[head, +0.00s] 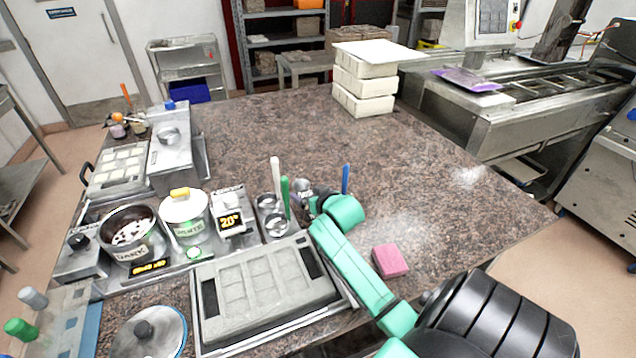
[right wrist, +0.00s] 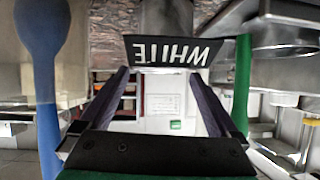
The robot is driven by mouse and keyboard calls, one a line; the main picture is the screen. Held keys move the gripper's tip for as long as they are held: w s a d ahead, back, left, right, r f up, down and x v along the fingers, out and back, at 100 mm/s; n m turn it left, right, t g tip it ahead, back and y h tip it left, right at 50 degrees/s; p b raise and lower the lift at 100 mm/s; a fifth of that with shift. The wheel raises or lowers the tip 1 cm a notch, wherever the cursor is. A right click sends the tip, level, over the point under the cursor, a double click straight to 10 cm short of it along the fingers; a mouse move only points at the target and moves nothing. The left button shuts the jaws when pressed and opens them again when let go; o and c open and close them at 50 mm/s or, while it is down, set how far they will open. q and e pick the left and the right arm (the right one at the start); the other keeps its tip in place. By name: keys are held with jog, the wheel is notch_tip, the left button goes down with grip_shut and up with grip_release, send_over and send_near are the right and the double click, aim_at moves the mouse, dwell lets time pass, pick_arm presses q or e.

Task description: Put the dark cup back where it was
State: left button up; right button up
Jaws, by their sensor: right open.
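My right gripper (head: 314,203) reaches over the rack at the near side of the counter. In the right wrist view its two dark fingers (right wrist: 161,85) are apart, with a dark plate marked WHITE (right wrist: 172,51), upside down, beyond them. Two small metal cups (head: 267,203) (head: 277,226) stand left of the gripper in the head view. A metallic rim (head: 302,187) shows beside the gripper, partly hidden. I cannot tell which cup is the dark one. The pot marked DARK (head: 131,238) stands further left. My left gripper is out of view.
White (head: 276,176), green (head: 286,197) and blue (head: 345,179) upright handles stand close around the gripper. A grey mould tray (head: 264,318) lies in front. A pot marked WHITE (head: 185,216) and a scale (head: 229,213) are left. A pink block (head: 390,261) is right. The counter's middle is clear.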

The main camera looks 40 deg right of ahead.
jog(key=v, duration=0.7)
jog(key=shift+s+b, duration=0.1)
jog(key=shift+b, duration=0.2)
jog(key=shift+s+a+r, duration=0.15)
jog(key=shift+s+r, duration=0.15)
jog(key=shift+s, duration=0.05)
